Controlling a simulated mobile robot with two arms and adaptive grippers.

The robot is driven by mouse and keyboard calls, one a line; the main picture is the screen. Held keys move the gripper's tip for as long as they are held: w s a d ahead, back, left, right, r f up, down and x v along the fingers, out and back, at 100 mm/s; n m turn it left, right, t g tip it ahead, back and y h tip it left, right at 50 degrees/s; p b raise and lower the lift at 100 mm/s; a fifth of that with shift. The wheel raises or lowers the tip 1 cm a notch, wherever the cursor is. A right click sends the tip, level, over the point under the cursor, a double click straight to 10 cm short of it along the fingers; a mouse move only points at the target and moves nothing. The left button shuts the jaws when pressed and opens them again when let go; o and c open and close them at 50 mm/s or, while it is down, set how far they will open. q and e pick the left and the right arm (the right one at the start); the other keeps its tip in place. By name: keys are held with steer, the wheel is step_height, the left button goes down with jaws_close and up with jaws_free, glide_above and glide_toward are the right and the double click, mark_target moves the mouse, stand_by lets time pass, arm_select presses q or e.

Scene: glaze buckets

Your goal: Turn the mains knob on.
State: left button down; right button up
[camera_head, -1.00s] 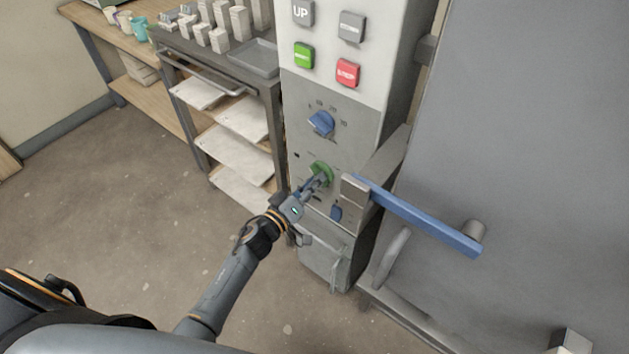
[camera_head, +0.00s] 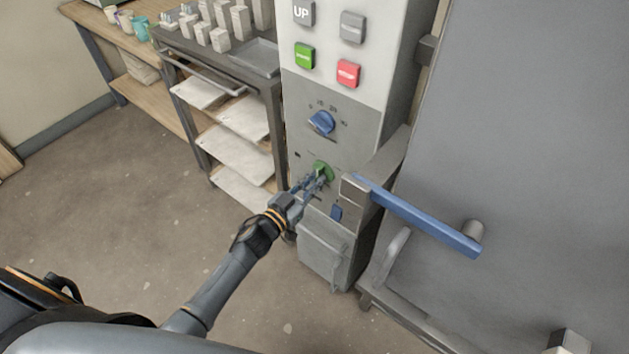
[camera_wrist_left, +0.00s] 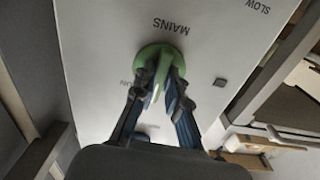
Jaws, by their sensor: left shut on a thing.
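The green mains knob (camera_head: 322,171) sits on the grey control panel, below a blue dial. In the left wrist view the green knob (camera_wrist_left: 162,62) shows under the upside-down word MAINS, with its raised grip between my fingers. My left gripper (camera_head: 317,184) reaches the knob from the lower left and is shut on it. Its fingers (camera_wrist_left: 163,85) lie on both sides of the knob's grip in the left wrist view. The fingers hide part of the knob in the head view. My right gripper is not in view.
A blue dial (camera_head: 321,122) and several push buttons are above the knob. A blue door handle (camera_head: 425,218) and grey bracket (camera_head: 357,190) stick out close to the right. A shelf cart (camera_head: 270,84) stands left.

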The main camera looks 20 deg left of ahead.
arm_select(q)
steer(key=m, duration=0.4)
steer(key=shift+a+m+b, duration=0.1)
steer(key=shift+m+b, duration=0.2)
steer(key=shift+b, duration=0.05)
steer(key=m, duration=0.3)
steer(key=shift+m+b, duration=0.3)
steer(key=shift+b, duration=0.1)
steer(key=shift+m, duration=0.3)
steer(key=c, duration=1.4)
jaws_free()
steer(key=shift+o, duration=0.2)
steer(key=v, duration=1.2)
